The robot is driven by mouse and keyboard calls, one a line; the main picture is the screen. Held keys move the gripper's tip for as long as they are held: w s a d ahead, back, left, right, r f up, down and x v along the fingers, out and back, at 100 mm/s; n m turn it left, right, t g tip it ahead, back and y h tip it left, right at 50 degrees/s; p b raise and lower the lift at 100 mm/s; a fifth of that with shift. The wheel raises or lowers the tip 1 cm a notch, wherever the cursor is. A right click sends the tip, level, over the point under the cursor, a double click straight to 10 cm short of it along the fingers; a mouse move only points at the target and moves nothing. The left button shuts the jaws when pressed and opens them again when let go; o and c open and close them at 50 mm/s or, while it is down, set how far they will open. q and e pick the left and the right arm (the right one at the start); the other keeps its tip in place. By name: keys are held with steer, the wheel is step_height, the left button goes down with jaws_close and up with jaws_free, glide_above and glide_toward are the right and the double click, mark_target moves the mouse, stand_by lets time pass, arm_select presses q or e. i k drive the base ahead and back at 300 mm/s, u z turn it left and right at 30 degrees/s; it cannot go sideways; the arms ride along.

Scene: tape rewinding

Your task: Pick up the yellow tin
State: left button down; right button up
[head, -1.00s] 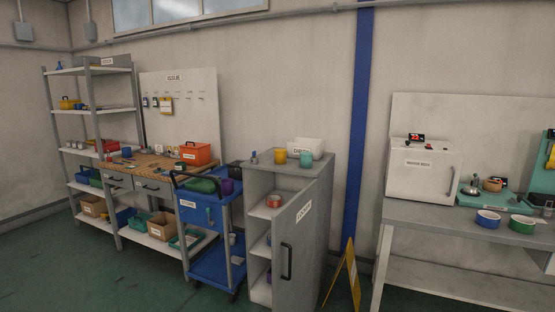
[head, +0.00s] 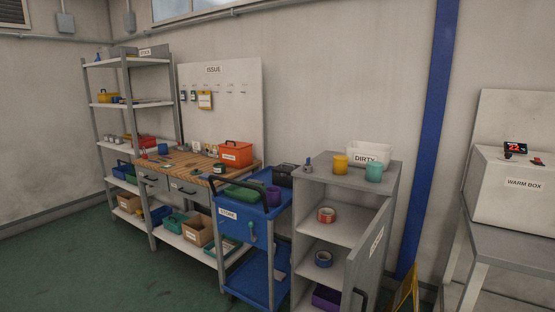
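A yellow tin (head: 340,163) stands upright on top of the grey cabinet (head: 345,179), near the middle of its top. A teal tin (head: 374,172) stands just to its right. The white bin labelled DIRTY (head: 369,152) is right behind them. Neither of my grippers shows in the head view, and nothing is seen touching the yellow tin.
The cabinet door (head: 370,255) stands open toward the right. Tape rolls (head: 326,215) sit on its shelves. A blue cart (head: 250,231) stands close on the left. A table with the warm box (head: 518,189) is at right. Green floor (head: 75,262) is clear at the left front.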

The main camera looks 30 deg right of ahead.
mark_target(340, 162)
steer(key=u, duration=0.35)
steer(key=i, duration=1.65)
steer(key=z, duration=0.25)
steer(key=i, duration=0.9)
steer(key=z, duration=1.6)
steer(key=i, duration=0.75)
steer(key=z, duration=0.75)
